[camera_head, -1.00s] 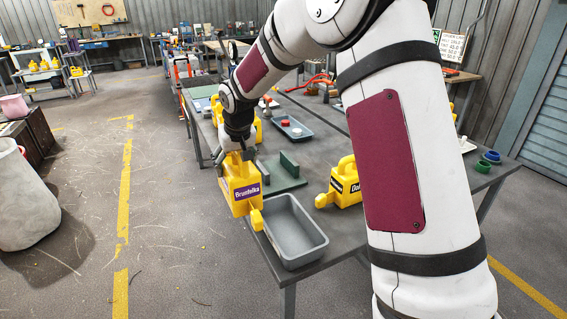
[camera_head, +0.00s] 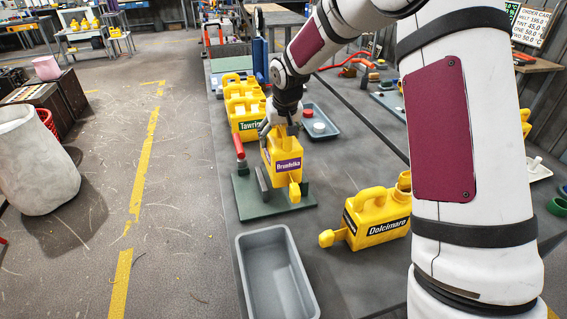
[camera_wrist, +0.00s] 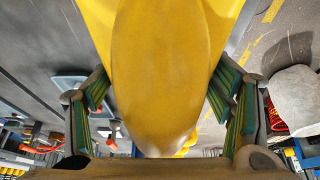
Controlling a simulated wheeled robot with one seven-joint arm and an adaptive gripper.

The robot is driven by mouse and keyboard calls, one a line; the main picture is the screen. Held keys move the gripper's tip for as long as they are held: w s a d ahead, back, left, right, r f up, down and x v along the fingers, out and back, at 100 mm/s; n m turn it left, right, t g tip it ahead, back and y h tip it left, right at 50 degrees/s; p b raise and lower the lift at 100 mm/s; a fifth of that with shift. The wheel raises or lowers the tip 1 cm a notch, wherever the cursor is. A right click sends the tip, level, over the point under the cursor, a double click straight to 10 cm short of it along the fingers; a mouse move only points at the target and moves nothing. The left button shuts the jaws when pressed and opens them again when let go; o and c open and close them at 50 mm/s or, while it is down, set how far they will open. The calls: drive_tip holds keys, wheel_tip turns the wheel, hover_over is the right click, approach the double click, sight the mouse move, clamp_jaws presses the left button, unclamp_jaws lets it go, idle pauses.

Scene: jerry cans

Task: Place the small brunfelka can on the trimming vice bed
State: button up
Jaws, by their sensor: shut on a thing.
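The small yellow Brunfelka can (camera_head: 285,158), with a purple label, is upright in my gripper (camera_head: 280,130) in the head view. It is over the green trimming vice bed (camera_head: 248,206); whether its base touches the bed I cannot tell. The vice's grey jaw plate (camera_head: 262,183) and red handle (camera_head: 239,147) are at the can's left. In the wrist view the can (camera_wrist: 160,70) fills the middle, with my gripper's green-padded fingers (camera_wrist: 160,100) on either side of it. My gripper is shut on the can's top, which is partly hidden.
A yellow Dolcimaro can (camera_head: 375,222) stands to the right of the vice. A grey empty tray (camera_head: 276,275) lies in front. A Tawrin can (camera_head: 245,112) and other yellow cans stand behind. A blue-grey tray (camera_head: 322,124) with caps is at the back right.

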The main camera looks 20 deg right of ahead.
drive_tip(key=shift+f, duration=3.55)
drive_tip(key=o, duration=1.6)
drive_tip(key=shift+f, duration=0.1)
